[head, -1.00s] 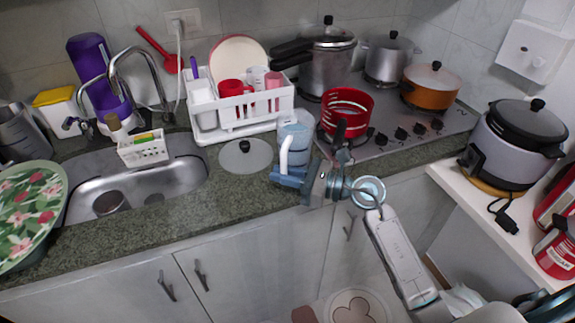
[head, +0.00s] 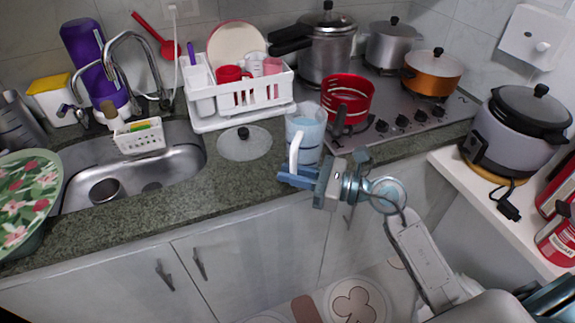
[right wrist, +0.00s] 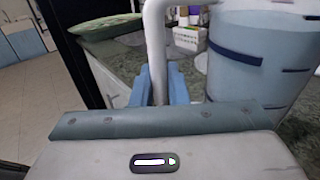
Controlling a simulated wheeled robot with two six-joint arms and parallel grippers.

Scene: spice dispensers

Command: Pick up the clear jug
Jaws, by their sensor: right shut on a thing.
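The clear jug (head: 308,128) is a bluish see-through vessel with a white handle, upright at the counter's front edge, left of the red pot. My right gripper (head: 290,179) comes in from the right and is shut on the jug's handle (head: 294,153). In the right wrist view my two blue fingers (right wrist: 160,90) sit either side of the white handle (right wrist: 157,45), with the jug's body (right wrist: 258,65) to the right. The jug's bottom is not clear there, and I cannot tell whether it touches the counter. My left gripper is not in view.
A glass lid (head: 245,145) lies on the counter (head: 225,185) left of the jug. A white dish rack (head: 240,117) stands behind. The red pot (head: 346,97) stands on the stove (head: 395,112) close by. The sink (head: 150,180) is at left.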

